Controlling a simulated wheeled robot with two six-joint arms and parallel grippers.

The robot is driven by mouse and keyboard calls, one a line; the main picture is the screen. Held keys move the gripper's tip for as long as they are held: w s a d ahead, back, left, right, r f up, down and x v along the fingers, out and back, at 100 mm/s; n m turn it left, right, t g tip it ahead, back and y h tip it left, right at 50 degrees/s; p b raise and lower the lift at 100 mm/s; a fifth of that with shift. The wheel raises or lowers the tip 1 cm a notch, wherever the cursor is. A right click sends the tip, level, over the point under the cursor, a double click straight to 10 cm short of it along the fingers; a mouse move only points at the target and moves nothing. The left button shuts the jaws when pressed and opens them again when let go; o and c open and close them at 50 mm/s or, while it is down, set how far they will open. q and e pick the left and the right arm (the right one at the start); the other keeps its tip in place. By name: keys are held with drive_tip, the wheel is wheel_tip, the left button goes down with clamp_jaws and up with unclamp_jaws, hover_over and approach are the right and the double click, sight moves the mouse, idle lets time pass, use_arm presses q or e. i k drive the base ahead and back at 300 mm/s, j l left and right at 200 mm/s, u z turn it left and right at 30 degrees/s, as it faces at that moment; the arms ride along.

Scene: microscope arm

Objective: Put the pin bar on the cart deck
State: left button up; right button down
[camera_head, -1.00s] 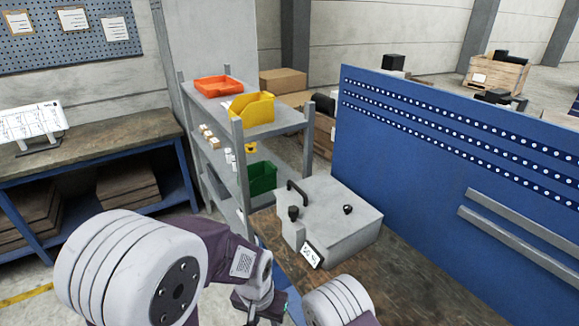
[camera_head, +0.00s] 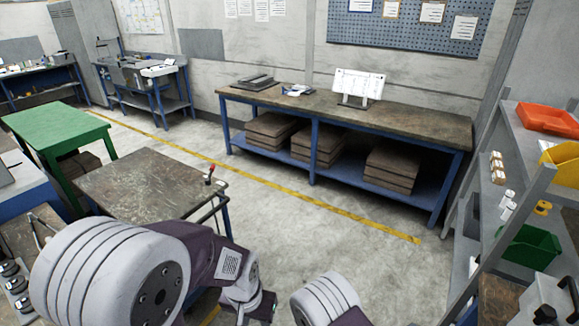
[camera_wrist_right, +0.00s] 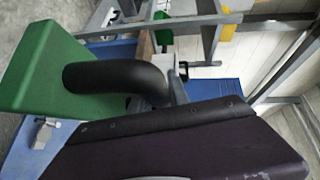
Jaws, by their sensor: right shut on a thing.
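The cart deck (camera_head: 135,183) is a worn brown top at the left of the head view, with a red-tipped post (camera_head: 210,176) at its right corner. Its visible top is bare. In the right wrist view a green block (camera_wrist_right: 52,75) with a thick, bent black handle (camera_wrist_right: 115,78) is close to the camera. I take it for the pin bar, held in my right gripper; the fingertips are hidden. In the head view only a pale joint of that arm shows. My left gripper (camera_head: 258,308) is low in the middle, seen from behind, its jaws unclear.
A green table (camera_head: 55,127) stands left of the cart. A long workbench (camera_head: 400,119) runs along the wall. A grey shelf (camera_head: 528,160) with orange, yellow and green bins stands at right. Open floor with a yellow line (camera_head: 300,196) lies between the cart and workbench.

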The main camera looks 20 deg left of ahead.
sight(144, 176)
drive_tip(key=i+j+u, duration=0.1)
drive_tip(key=i+u, duration=0.4)
drive_tip(key=i+z, duration=0.15)
drive_tip(key=i, duration=0.6)
drive_tip(key=i+z, duration=0.2)
drive_tip(key=i, duration=0.6)
drive_tip(key=i+j+z, duration=0.15)
drive_tip(key=i, duration=0.6)
drive_tip(key=i+u, duration=0.35)
drive_tip(key=i, duration=0.15)
drive_tip(key=i+u, duration=0.4)
drive_tip(key=i+l+u, duration=0.35)
drive_tip(key=i, duration=0.15)
drive_tip(key=i+j+u, duration=0.4)
drive_tip(key=i, duration=0.6)
drive_tip(key=i+l+u, duration=0.1)
drive_tip(key=i+u, duration=0.25)
drive_tip(key=i, duration=0.6)
drive_tip(key=i+l+u, duration=0.15)
drive_tip(key=i+u, duration=0.3)
drive_tip(key=i, duration=0.15)
drive_tip(key=u, duration=2.45)
drive_tip(key=i+j+u, duration=0.1)
drive_tip(key=u, duration=1.05)
drive_tip(key=i, duration=0.85)
